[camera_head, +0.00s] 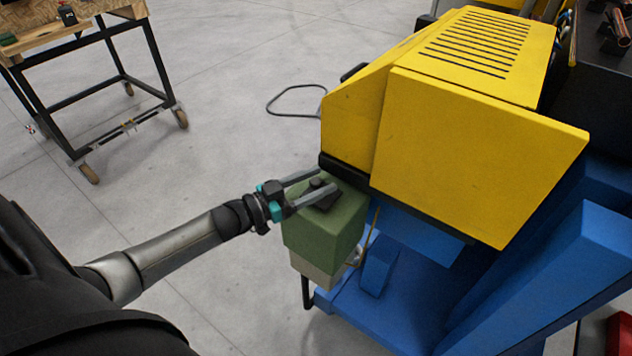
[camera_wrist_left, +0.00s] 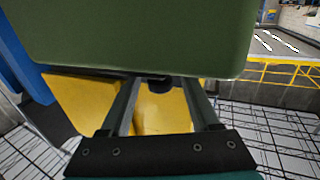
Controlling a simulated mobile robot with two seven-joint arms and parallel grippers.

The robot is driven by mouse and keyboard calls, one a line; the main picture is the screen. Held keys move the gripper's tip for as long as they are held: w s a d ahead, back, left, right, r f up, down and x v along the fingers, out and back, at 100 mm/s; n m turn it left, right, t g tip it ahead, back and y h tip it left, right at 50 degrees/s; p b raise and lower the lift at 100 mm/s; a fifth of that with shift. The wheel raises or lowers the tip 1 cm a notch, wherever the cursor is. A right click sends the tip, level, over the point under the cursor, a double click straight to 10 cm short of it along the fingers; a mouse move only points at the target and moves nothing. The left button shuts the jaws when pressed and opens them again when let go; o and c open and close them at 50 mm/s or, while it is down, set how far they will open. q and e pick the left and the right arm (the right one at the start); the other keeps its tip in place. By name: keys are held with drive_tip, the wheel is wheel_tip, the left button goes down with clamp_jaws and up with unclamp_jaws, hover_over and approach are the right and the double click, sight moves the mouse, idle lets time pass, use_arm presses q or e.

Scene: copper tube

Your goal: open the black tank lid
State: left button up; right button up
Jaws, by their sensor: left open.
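The green tank (camera_head: 325,236) stands beside the yellow machine, with a small black lid (camera_head: 319,196) on its top. My left gripper (camera_head: 327,180) reaches in from the left over the tank top. Its two fingers are spread, one on each side of the lid; I cannot tell whether they touch it. In the left wrist view the tank (camera_wrist_left: 140,35) fills the upper part. The dark lid (camera_wrist_left: 159,85) shows between the fingers of the left gripper (camera_wrist_left: 165,82), near the tank's edge. My right gripper is not in view.
The yellow machine housing (camera_head: 470,150) rises right behind the tank, close to the fingertips. A blue base (camera_head: 375,310) lies below. A wheeled wooden-topped table (camera_head: 100,22) stands at the far left.

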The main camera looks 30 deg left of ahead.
use_arm(q)
drive_tip(key=shift+c, duration=0.4)
clamp_jaws()
idle(1.0)
